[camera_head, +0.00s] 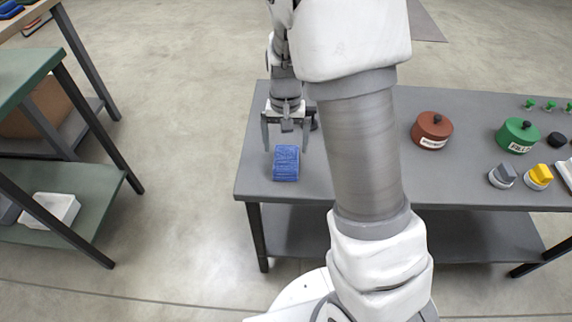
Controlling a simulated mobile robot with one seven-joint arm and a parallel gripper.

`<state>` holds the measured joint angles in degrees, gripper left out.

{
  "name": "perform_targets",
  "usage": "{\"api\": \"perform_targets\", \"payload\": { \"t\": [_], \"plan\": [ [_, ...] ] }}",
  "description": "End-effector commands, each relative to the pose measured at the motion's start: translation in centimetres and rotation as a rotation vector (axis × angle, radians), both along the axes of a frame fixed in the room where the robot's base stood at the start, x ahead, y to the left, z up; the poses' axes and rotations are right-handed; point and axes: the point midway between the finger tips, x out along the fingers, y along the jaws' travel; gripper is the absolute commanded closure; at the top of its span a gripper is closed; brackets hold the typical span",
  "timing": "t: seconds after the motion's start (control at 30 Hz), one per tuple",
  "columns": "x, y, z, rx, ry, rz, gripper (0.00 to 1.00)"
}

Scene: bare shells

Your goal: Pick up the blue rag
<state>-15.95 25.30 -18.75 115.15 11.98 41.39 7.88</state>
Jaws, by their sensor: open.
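The blue rag (286,164), a small folded rectangular block of cloth, lies near the left end of the grey table (455,186), close to its front edge. My gripper (286,147) points down at the rag's far side with its two fingers spread apart. The fingers hold nothing. From this view I cannot tell how high the fingertips are above the table or whether they touch the rag. My arm covers the middle of the table.
A red-brown lidded pot (431,131), a green lidded pot (517,136), a grey knob (502,175) and a yellow knob (539,177) stand on the table's right part. Several small green pegs are behind. A green-topped bench (88,200) with a white tray (50,210) stands left, across open floor.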

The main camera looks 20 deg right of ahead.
Motion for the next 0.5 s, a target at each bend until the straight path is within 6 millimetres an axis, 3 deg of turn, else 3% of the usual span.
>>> {"api": "perform_targets", "payload": {
  "t": [0.27,0.5],
  "plan": [
    [0.1,-0.1,-1.9,-0.001,0.001,0.0,0.0],
    [0.4,-0.3,-5.5,0.0,0.002,0.0,0.0]
  ]
}}
